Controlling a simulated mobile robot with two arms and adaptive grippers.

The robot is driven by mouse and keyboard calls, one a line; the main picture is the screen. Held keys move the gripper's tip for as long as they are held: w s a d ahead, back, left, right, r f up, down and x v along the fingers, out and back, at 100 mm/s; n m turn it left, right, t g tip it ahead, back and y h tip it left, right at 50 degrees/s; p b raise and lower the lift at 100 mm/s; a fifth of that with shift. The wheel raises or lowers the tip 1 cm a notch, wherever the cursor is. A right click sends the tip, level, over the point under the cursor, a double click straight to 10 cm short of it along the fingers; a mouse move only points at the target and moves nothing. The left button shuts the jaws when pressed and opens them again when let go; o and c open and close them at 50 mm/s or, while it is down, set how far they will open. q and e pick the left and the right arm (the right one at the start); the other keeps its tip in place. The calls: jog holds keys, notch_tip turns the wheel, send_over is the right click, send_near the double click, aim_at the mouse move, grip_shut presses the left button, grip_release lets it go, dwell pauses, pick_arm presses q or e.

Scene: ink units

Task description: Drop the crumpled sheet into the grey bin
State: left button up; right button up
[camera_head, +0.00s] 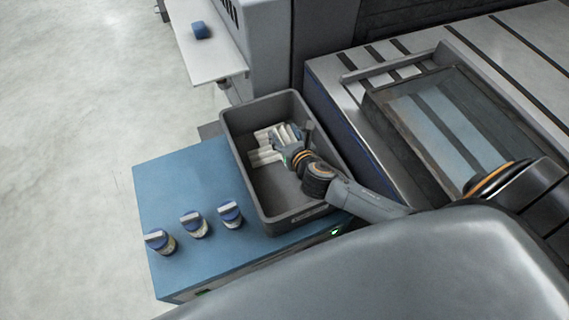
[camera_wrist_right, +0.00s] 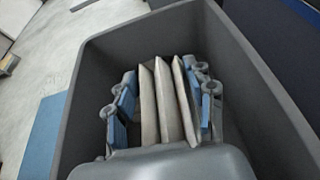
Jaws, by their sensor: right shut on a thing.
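The grey bin (camera_head: 237,120) is an open box standing on a blue surface; its wall also fills much of the right wrist view (camera_wrist_right: 85,70). My right gripper (camera_head: 287,138) reaches over the bin from the right and is inside its outline. It is shut on the crumpled sheet (camera_head: 262,157), a pale pleated piece. In the right wrist view the sheet (camera_wrist_right: 165,100) stands between the blue finger pads of the gripper (camera_wrist_right: 163,105). I cannot tell whether the sheet touches the bin floor. My left gripper is not in view.
A metal bench with a framed tray (camera_head: 375,105) lies to the right.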

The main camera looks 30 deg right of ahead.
jog(key=o, duration=1)
jog(key=shift+s, duration=0.1)
jog(key=v, duration=1.2)
